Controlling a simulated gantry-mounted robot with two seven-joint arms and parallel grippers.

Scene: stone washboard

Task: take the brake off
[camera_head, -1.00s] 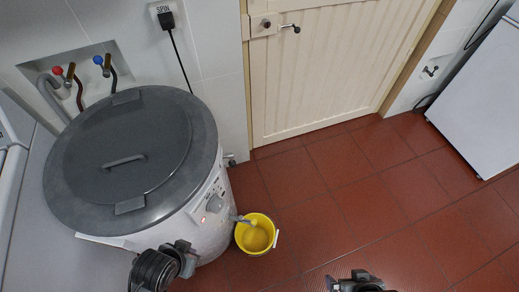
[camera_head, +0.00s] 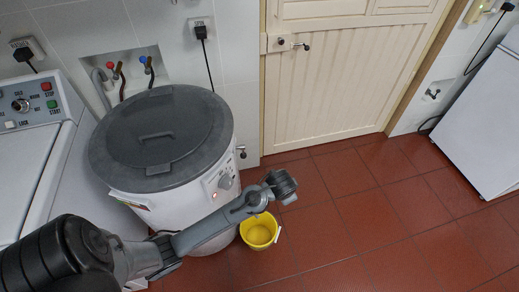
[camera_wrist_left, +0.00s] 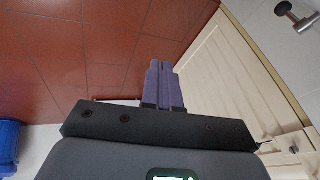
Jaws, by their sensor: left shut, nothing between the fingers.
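No part marked as a brake can be made out. The round white spin drum with a grey lid (camera_head: 150,128) stands at the left in the head view, lid closed. A grey dial (camera_head: 224,181) and a small red light are on its front, and a small dark metal fitting (camera_head: 241,151) sticks out at its right side. My left gripper (camera_head: 282,186) is stretched out in front of the drum, above the floor beside the yellow bucket. In the left wrist view its two purple-grey fingers (camera_wrist_left: 164,68) are together and empty. My right gripper is out of view.
The yellow bucket (camera_head: 260,232) stands on the red tiles beside the drum, below my left arm. A cream door (camera_head: 350,85) with a latch (camera_head: 282,42) is behind. A white machine (camera_head: 42,140) is at the left and a white appliance (camera_head: 475,120) at the right. The middle floor is clear.

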